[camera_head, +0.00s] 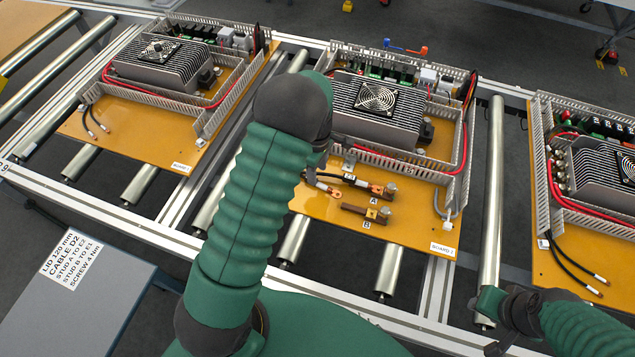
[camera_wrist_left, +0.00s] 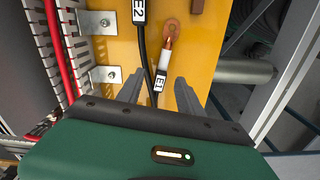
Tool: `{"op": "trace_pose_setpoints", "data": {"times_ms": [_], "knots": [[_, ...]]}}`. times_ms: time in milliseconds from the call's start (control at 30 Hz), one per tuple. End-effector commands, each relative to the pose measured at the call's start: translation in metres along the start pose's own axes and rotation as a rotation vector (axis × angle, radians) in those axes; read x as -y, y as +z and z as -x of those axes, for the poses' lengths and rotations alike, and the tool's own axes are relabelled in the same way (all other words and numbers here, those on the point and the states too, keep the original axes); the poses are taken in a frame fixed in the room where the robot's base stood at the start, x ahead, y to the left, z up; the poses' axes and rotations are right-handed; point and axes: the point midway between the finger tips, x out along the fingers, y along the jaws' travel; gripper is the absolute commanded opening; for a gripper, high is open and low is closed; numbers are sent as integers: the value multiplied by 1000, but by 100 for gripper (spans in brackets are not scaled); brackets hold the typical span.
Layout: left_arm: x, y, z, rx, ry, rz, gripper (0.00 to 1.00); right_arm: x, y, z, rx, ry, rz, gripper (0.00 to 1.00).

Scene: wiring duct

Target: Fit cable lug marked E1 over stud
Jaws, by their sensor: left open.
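In the left wrist view the cable marked E1 (camera_wrist_left: 157,84) has a white sleeve (camera_wrist_left: 163,65) and a copper ring lug (camera_wrist_left: 170,30) over the orange board. My left gripper (camera_wrist_left: 158,80) is open, with its fingers on either side of the E1 marker; contact cannot be told. The cable marked E2 (camera_wrist_left: 139,12) runs beside it. In the head view my left gripper (camera_head: 325,155) is mostly hidden by its arm. Stud A (camera_head: 390,188) and stud B (camera_head: 384,212) stand on copper bars. A copper lug (camera_head: 376,189) lies close to stud A. My right gripper (camera_head: 489,325) is at lower right, its jaws unclear.
The middle board (camera_head: 420,225) carries a finned fan unit (camera_head: 375,97), slotted grey ducts and red cables. Similar boards stand at left (camera_head: 125,150) and right (camera_head: 560,265) on rollers. An instruction sheet (camera_head: 71,256) lies on a grey surface at left.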

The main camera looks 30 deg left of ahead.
Motion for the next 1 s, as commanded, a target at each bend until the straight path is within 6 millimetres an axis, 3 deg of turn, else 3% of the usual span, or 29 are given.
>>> {"op": "trace_pose_setpoints", "data": {"times_ms": [200,467,800,1000], "knots": [[2,0,-38,1,-4,1,44,0,0,1,0,0,0,36],[1,0,-43,1,-1,0,44,0,0,1,0,0,0,36],[1,0,-43,1,-2,0,0,0,0,1,0,0,0,36],[1,0,-42,1,-2,0,0,0,0,1,0,0,0,36]]}}
